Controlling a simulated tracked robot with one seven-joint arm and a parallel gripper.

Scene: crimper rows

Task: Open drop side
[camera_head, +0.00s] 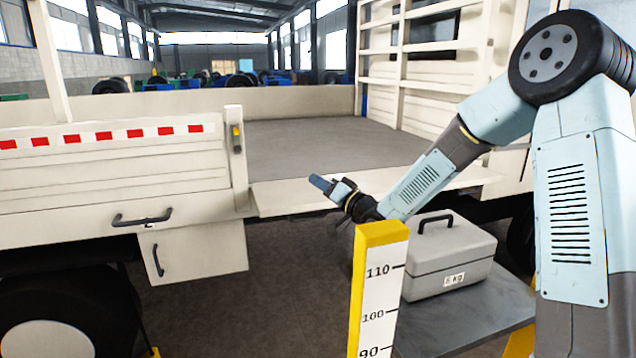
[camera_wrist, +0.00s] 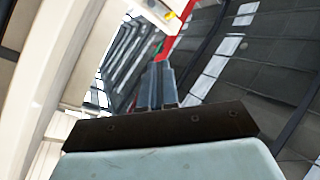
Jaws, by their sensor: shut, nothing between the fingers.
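A white flatbed truck stands across the head view. Its left drop side panel (camera_head: 110,165), with red-and-white tape along the top, stands upright. A post with a yellow-marked latch (camera_head: 237,138) is at that panel's right end. Right of the post, the grey bed floor (camera_head: 320,143) is exposed, with no upright panel on the near side. A pale strip (camera_head: 285,198) runs along the near edge there; I cannot tell whether it is a lowered panel or the bed rail. My gripper (camera_head: 320,184) is shut and empty in front of this strip. Its fingers show in the wrist view (camera_wrist: 158,88).
A yellow scale post (camera_head: 379,240) stands close below my gripper. A grey case (camera_head: 448,262) with a handle sits on a dark table (camera_head: 440,325) at the right. A locker (camera_head: 195,253) hangs under the truck, left of open floor. A slatted headboard (camera_head: 405,75) rises behind.

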